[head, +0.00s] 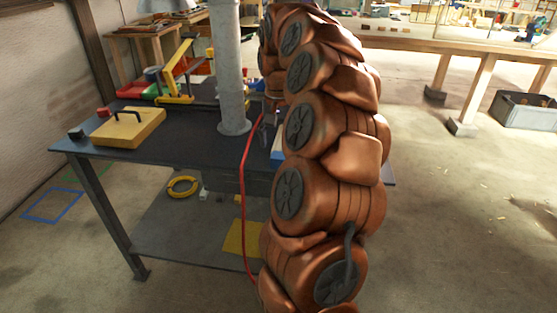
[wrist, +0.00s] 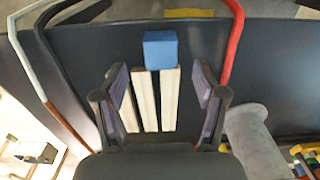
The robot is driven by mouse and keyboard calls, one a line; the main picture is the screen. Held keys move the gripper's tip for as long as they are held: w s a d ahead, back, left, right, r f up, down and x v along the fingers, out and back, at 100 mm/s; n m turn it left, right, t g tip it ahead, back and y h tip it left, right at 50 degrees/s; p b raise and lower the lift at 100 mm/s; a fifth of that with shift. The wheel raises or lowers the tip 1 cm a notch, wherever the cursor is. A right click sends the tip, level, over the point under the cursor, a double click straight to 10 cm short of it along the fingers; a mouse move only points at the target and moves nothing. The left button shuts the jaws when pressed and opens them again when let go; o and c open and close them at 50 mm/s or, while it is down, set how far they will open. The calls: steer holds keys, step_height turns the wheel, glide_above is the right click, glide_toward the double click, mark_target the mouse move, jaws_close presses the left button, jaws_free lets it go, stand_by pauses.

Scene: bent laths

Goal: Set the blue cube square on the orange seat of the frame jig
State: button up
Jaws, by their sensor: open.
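The blue cube (wrist: 160,50) shows in the wrist view, at the far ends of several pale laths (wrist: 145,100). It lies ahead of my gripper (wrist: 159,82), roughly centred between its fingers. My gripper is open, with a purple-padded finger on each side of the laths; nothing is clearly gripped. I cannot tell whether the fingers touch the laths. In the head view, a blue patch (head: 277,146) beside my arm may be the cube; my arm hides most of that area and my gripper. I cannot make out an orange seat or the frame jig for sure.
The dark workbench (head: 185,150) carries a yellow block with a black handle (head: 128,127), a yellow angled frame (head: 178,72) and a grey post (head: 230,70). A red cable (head: 246,190) runs down its front. A yellow ring (head: 183,187) lies on the lower shelf.

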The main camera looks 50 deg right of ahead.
mark_target(278, 155)
steer(key=shift+a+f, duration=0.1)
steer(key=shift+f, duration=2.1)
steer(key=c, duration=1.3)
steer(key=shift+c, duration=0.2)
